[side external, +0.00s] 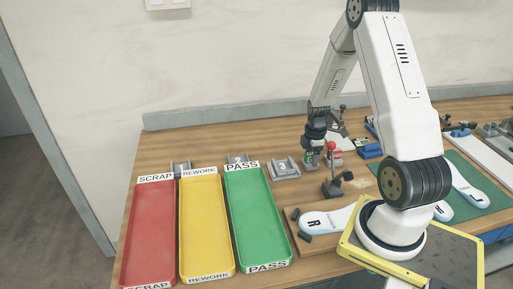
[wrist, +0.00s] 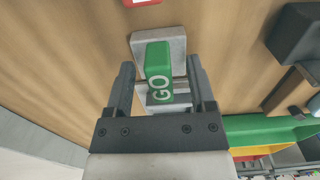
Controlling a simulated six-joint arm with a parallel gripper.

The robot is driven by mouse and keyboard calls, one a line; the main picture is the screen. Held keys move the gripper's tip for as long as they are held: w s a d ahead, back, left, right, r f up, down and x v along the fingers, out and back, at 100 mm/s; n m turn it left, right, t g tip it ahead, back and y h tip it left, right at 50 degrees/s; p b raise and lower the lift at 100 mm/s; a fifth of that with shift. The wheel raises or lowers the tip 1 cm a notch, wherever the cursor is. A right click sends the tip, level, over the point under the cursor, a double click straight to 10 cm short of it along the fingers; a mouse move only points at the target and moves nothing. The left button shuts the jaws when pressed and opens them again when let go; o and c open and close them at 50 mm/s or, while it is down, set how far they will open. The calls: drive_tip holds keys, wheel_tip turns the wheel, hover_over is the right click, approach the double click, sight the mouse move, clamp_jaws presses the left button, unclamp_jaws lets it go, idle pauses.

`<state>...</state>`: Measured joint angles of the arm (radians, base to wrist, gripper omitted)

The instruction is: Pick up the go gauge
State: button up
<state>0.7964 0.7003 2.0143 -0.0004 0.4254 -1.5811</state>
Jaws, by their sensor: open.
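The go gauge (wrist: 158,62) is a green block with white "GO" lettering, seated on a grey metal stand (wrist: 143,45) in the wrist view. My gripper (wrist: 161,68) is open, with one finger on each side of the gauge. A gap seems to show between each finger and the gauge; I cannot tell whether either touches. In the side external view the gauge (side external: 309,159) shows as a small green patch under my gripper (side external: 314,150), mostly hidden by it.
A red block (side external: 333,153) on a similar stand is just right of the gauge. A dark clamp fixture (side external: 335,184) stands in front, near a white insole (side external: 326,222). Red (side external: 147,235), yellow (side external: 206,233) and green (side external: 258,221) trays lie left. Bare wood surrounds the stand.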

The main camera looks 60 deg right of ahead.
clamp_jaws()
drive_tip(key=shift+r, duration=0.15)
drive_tip(key=shift+r, duration=4.9)
drive_tip(key=w+a, duration=0.6)
drive_tip(key=shift+w+a, duration=0.35)
drive_tip(key=shift+a, duration=0.05)
